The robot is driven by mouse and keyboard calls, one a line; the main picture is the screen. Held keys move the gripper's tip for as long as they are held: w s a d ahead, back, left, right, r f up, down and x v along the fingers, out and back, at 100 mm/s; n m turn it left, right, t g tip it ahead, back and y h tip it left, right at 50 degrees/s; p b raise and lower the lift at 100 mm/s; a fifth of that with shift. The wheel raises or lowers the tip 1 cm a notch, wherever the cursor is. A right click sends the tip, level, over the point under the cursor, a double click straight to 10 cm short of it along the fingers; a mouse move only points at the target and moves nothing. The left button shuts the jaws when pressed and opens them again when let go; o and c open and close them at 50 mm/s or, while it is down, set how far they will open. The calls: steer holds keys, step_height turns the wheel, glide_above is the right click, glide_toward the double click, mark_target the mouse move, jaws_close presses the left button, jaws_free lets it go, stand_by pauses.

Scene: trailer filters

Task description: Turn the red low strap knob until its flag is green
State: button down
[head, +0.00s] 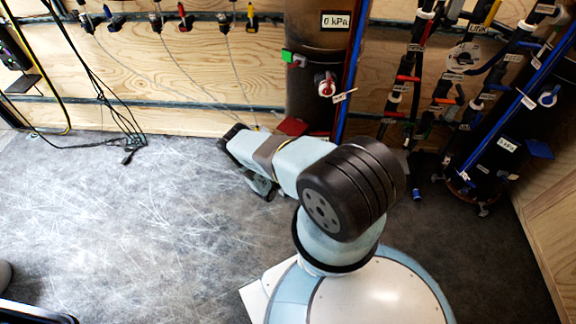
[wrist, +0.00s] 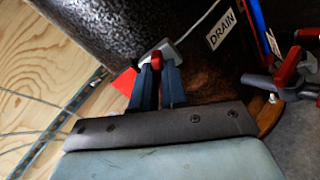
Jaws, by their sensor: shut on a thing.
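The low strap knob (wrist: 156,57) shows in the wrist view as a small red piece between the fingertips, with a pale grey part beside it. My gripper (wrist: 159,68) is shut on it, its two dark blue fingers pointing at the dark tank's lower part. A red flag (wrist: 125,81) stands out just left of the fingers. In the head view, the red flag (head: 292,126) shows at the foot of the dark tank (head: 312,95). My arm hides the low knob and fingertips there.
Higher on the tank are a green flag (head: 287,56) and a red-and-white knob (head: 326,86). Pipes with red and blue handles stand at the right (head: 410,78). In the wrist view, a red-handled valve (wrist: 290,68) is close on the right. The floor at left is mostly open.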

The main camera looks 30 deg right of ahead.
steer(key=shift+w+d+r+m, duration=0.1)
steer(key=shift+w+r+m, duration=0.15)
steer(key=shift+m, duration=0.55)
steer(key=c, duration=1.2)
jaws_free()
steer(key=shift+s+f, duration=0.15)
steer(key=shift+o, duration=0.2)
steer(key=shift+s, duration=0.1)
steer(key=v, duration=1.3)
steer(key=shift+a, duration=0.4)
steer(key=shift+s+f, duration=0.1)
steer(key=shift+s, duration=0.05)
